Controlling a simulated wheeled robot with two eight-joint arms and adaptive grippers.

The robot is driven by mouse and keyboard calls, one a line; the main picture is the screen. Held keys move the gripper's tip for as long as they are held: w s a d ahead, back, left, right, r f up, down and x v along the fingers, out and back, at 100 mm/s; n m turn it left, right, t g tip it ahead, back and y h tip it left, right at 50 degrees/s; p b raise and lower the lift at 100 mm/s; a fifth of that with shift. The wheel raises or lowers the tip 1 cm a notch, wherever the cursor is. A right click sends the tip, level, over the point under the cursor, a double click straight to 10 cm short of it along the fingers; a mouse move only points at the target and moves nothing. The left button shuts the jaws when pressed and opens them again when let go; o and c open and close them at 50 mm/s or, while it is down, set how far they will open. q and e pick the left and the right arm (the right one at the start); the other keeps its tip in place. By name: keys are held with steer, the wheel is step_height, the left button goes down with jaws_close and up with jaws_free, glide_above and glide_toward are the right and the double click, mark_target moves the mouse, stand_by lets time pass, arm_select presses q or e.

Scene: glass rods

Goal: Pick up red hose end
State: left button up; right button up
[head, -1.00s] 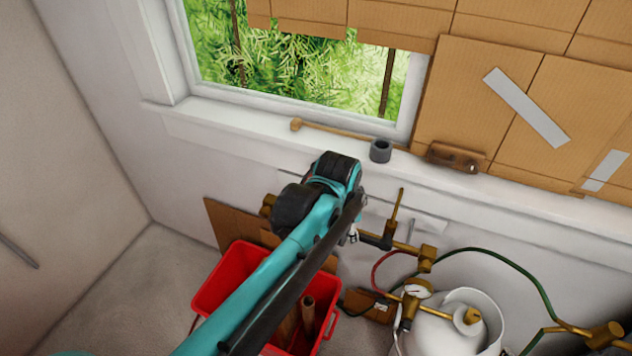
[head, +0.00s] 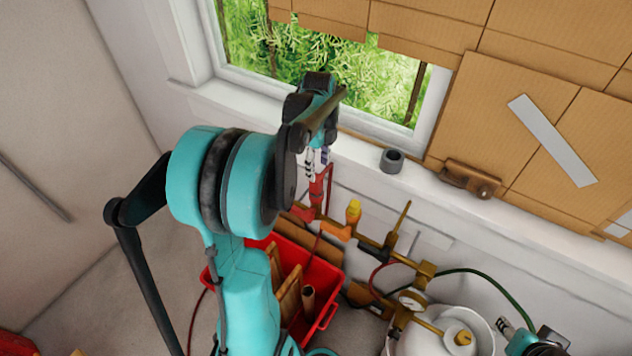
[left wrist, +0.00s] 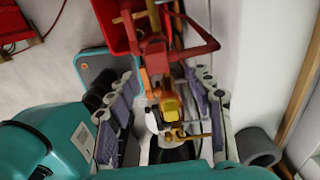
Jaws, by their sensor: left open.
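A red fitting (head: 318,192) stands at the left end of the brass pipework under the window sill, and a thin red hose hangs below it. It looks like the red hose end. My left gripper (head: 317,158) points down just above it. In the left wrist view my left gripper (left wrist: 163,88) is open and empty, its padded fingers spread to either side. The red fitting (left wrist: 165,48) shows beyond the fingertips, with a red arm reaching right. Contact cannot be told. Part of my right gripper (head: 507,327) shows at the lower right; its jaws are unclear.
A yellow-orange fitting (head: 352,212) sits close by on the brass pipe (head: 372,248). A red bin (head: 327,315) holding wood pieces stands below. A white tank (head: 430,341) with a gauge (head: 410,300) is to the right. A grey ring (head: 392,160) stands on the sill.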

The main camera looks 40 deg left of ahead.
mark_target(316, 182)
arm_select(q)
steer(key=f+b, duration=0.1)
steer(key=f, duration=0.6)
steer(key=shift+s+a+f+b, duration=0.15)
steer(key=shift+s+f+b, duration=0.05)
steer(key=shift+f+b, duration=0.15)
steer(key=shift+r, duration=0.1)
steer(key=shift+c, duration=0.3)
jaws_close()
